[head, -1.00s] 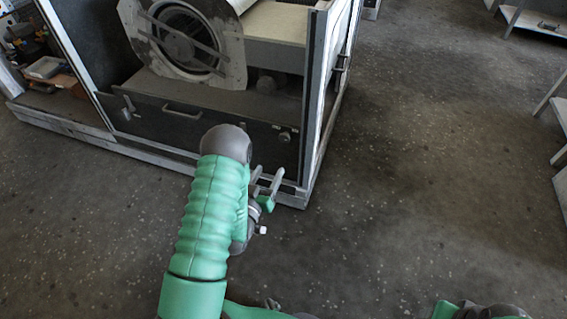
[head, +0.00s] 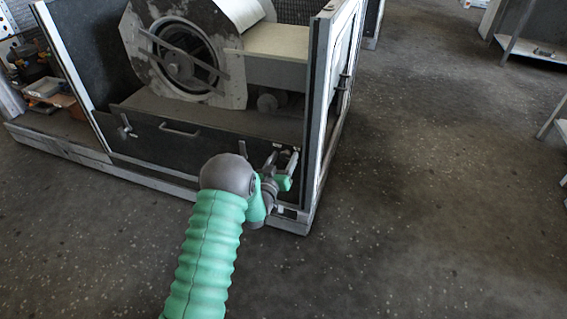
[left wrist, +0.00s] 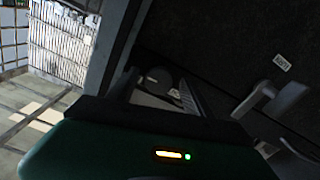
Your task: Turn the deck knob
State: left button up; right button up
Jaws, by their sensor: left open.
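My left gripper (head: 282,159) is open in front of the right end of the dark front panel (head: 215,144) of the blower housing. Its fingers point at the panel and hide the spot where a small round knob showed earlier. In the left wrist view, a dark rounded knob-like shape (left wrist: 166,76) shows between the open fingers of the left gripper (left wrist: 163,92). That view is too dark to tell whether the fingers touch it. My right gripper is not in view.
A U-shaped handle (head: 180,130) and a small lever (head: 124,125) are on the panel to the left. The pale corner post (head: 314,120) stands close right of my gripper. The blower (head: 185,55) is above. Open floor lies right and in front.

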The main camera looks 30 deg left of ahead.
pick_arm(q)
grip_shut()
dwell(0.4)
jog(key=shift+m, duration=0.4)
jog(key=m+p, duration=0.1)
jog(key=m, duration=0.6)
jog(key=m+p, duration=0.2)
jog(key=m, duration=0.5)
jog(key=m+p, duration=0.2)
jog(key=m, duration=0.5)
jog(key=shift+d+f, duration=0.3)
jog(key=shift+d, duration=0.1)
